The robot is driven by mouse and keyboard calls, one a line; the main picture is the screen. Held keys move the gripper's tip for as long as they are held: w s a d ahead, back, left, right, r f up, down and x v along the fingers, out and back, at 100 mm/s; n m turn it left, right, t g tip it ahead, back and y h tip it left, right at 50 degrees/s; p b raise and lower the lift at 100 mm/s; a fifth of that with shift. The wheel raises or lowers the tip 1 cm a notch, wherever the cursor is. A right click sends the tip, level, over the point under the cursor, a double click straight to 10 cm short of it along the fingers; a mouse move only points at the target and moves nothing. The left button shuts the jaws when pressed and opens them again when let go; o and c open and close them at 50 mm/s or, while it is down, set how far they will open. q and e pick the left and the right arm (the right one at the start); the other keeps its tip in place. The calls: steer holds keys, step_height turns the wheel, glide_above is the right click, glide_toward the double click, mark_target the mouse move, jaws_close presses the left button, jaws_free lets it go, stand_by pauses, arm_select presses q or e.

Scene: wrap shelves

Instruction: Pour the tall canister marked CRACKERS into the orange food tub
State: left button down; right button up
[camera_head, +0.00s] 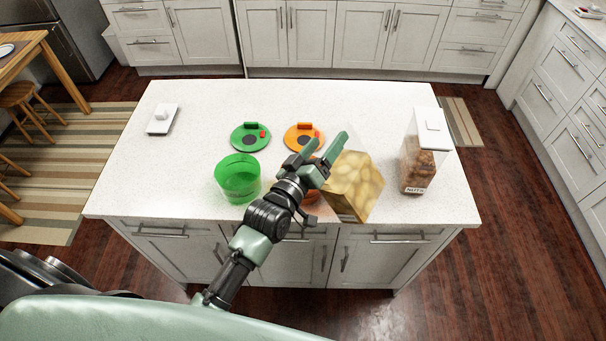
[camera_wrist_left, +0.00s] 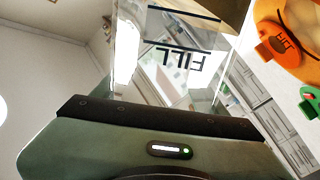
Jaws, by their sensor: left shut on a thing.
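My left gripper (camera_head: 327,150) is shut on a tall clear canister (camera_head: 355,185) holding tan crackers, and tilts it over the counter's front part. No CRACKERS label shows on it. In the left wrist view the canister's clear wall (camera_wrist_left: 185,75) fills the middle, with a FILL mark reading upside down. The orange tub (camera_head: 310,197) is mostly hidden behind my gripper and the canister; only a small part shows. I cannot tell whether any crackers are in it. My right gripper is not in view.
A green tub (camera_head: 238,178) stands left of my gripper. A green lid (camera_head: 250,138) and an orange lid (camera_head: 304,138) lie behind. A clear NUTS canister (camera_head: 418,160) stands at the right. A white lid (camera_head: 162,118) lies far left. The white counter (camera_head: 150,175) is clear at front left.

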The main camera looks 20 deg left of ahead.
arm_select(q)
steer(key=d+r+m, duration=0.2)
steer(key=r+m, duration=0.1)
steer(key=d+r+m, duration=0.1)
steer(key=shift+s+d+r, duration=0.1)
steer(key=shift+s+r, duration=0.05)
steer(key=shift+s, duration=0.2)
steer(key=shift+r, duration=1.5)
